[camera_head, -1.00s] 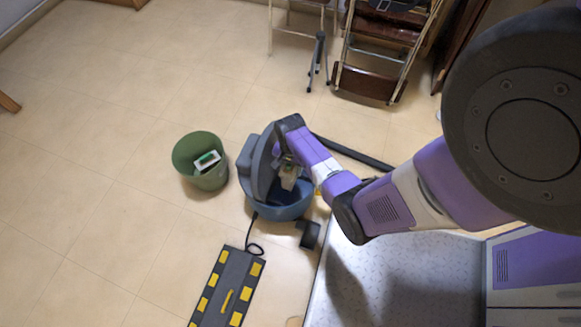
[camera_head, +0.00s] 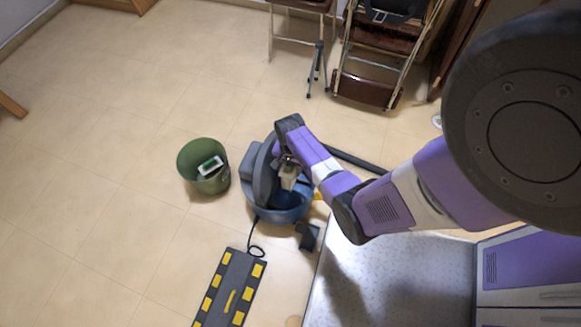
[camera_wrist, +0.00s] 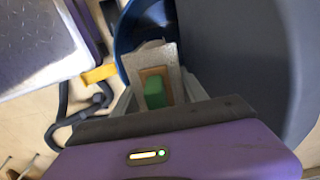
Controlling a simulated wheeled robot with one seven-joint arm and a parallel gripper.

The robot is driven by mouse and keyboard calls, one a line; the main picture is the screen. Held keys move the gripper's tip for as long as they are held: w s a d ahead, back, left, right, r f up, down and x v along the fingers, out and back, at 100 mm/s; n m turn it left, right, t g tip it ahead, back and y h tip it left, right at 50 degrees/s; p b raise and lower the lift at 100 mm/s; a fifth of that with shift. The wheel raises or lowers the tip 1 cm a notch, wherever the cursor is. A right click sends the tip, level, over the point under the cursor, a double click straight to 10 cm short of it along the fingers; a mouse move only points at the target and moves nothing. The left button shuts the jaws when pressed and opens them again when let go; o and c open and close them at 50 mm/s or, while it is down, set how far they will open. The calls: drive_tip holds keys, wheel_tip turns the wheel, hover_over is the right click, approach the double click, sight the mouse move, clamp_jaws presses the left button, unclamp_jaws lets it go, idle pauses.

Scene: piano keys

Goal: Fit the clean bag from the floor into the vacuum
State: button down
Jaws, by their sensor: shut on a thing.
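The vacuum is a round blue tub (camera_head: 286,213) with its grey lid (camera_head: 264,178) raised on the left side. My gripper (camera_head: 289,164) is above the tub, beside the lid, and is shut on a pale bag (camera_head: 289,179). In the wrist view the bag (camera_wrist: 150,58) has a grey plate with a tan patch and a green block, held in front of my gripper (camera_wrist: 158,97). The blue tub wall (camera_wrist: 130,35) is beyond it and the grey lid (camera_wrist: 240,50) fills the right. The bag's lower part and the tub's inside are largely hidden.
A green bin (camera_head: 207,184) left of the vacuum holds a white item with a green part (camera_head: 210,166). A black and yellow floor piece (camera_head: 229,290) lies in front. A dark hose or tube (camera_head: 358,160) lies behind, and folded chairs (camera_head: 380,60) stand farther back. The left floor is clear.

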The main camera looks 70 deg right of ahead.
drive_tip(key=shift+r+p, duration=1.85)
drive_tip(key=shift+r, duration=0.2)
drive_tip(key=shift+f, duration=0.15)
drive_tip(key=shift+f+b, duration=1.25)
drive_tip(key=shift+f, duration=0.3)
drive_tip(key=shift+f, duration=0.45)
drive_tip(key=shift+f+b, duration=4.4)
drive_tip(key=shift+f, duration=0.65)
drive_tip(key=shift+r, duration=0.2)
